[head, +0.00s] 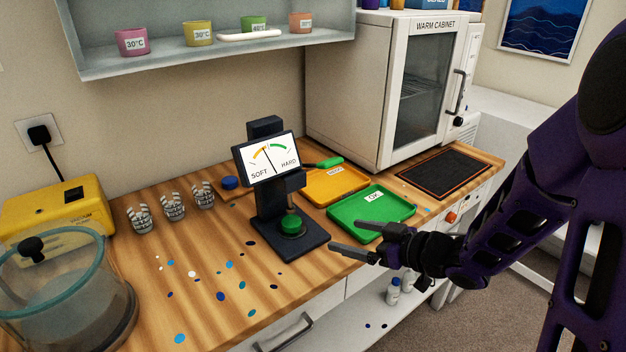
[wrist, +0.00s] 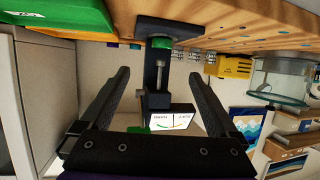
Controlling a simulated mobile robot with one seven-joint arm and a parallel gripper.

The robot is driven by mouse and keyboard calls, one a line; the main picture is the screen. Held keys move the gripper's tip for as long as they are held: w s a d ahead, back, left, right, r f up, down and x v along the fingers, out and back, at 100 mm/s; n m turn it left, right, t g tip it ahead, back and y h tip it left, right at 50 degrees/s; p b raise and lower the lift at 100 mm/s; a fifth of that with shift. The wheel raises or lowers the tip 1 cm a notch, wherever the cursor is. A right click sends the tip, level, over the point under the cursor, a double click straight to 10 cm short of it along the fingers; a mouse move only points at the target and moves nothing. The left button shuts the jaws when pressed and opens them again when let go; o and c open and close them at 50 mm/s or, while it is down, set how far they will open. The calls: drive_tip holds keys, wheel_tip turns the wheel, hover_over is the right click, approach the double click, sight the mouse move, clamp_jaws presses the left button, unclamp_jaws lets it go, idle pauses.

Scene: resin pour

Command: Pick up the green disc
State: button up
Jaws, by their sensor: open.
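The green disc (head: 291,223) sits on the dark base of the hardness tester (head: 290,243), under its probe. In the wrist view the disc (wrist: 161,42) shows edge-on at the top, beyond the fingers and between their lines. My gripper (head: 350,237) is open and empty, to the right of the tester and in front of the green tray. In the wrist view its two fingers (wrist: 158,76) are spread wide with nothing between their tips. The tester's dial (head: 267,158) has its needle between the orange and green bands.
The green tray marked OK (head: 345,222) and an orange tray (head: 322,198) lie right of the tester. A warm cabinet (head: 345,100) stands behind. Coloured spots dot the worktop.

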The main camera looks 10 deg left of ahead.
drive_tip(key=b, duration=0.2)
approach(294, 222)
drive_tip(key=x, duration=0.4)
drive_tip(key=shift+w+d+f, duration=0.2)
drive_tip(key=shift+w+f, duration=0.05)
drive_tip(key=shift+f, duration=0.05)
drive_tip(key=x, duration=0.4)
drive_tip(key=shift+s+a+r, duration=0.1)
drive_tip(key=shift+s+a, duration=0.2)
drive_tip(key=shift+w+a, duration=0.35)
drive_tip(key=shift+a, duration=0.1)
clamp_jaws()
